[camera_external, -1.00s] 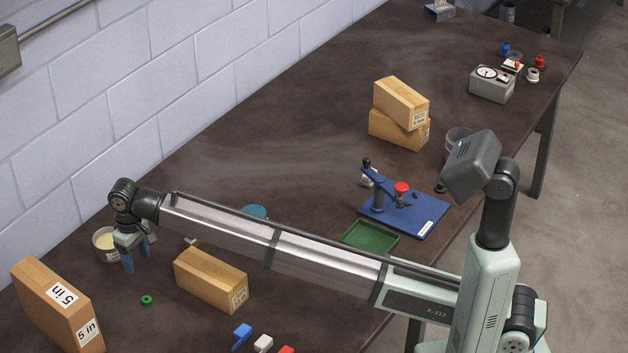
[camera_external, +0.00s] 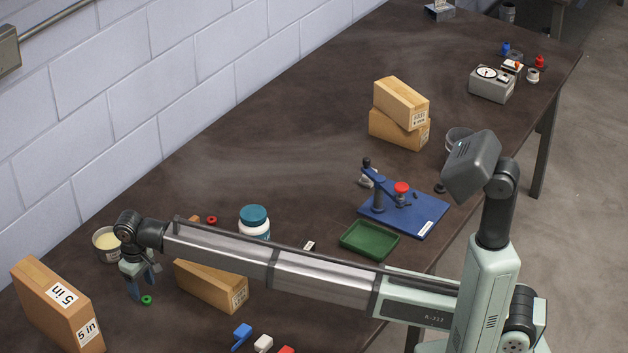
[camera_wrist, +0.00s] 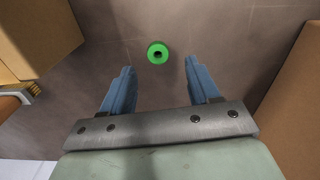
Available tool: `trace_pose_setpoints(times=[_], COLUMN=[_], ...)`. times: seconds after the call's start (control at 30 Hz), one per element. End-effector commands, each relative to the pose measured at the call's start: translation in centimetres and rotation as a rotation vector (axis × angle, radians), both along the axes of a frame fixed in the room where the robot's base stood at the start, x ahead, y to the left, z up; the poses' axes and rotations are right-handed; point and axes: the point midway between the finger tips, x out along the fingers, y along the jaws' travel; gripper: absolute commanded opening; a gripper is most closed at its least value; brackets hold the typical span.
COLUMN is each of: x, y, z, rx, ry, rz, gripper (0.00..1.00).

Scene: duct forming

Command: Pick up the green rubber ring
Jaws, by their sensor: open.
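My gripper (camera_external: 139,299) points down close beside the ring in the external view. Its two blue fingers are apart and empty in the wrist view (camera_wrist: 159,66). The gap between fingertips and table is hard to judge.
A round tin (camera_external: 107,246) stands behind. Blue, white and red pieces (camera_external: 262,343) lie nearer the front edge.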

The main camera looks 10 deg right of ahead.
Motion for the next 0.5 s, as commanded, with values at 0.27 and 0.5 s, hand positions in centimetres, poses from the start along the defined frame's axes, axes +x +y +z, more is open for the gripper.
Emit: trace_pose_setpoints(times=[0.27, 0.5], x=[0.3, 0.3], y=[-0.1, 0.0], z=[-3.6, -4.1], rx=[-0.001, -0.001], ry=[0.001, 0.001], rz=[0.0, 0.0], gripper=[0.61, 0.61])
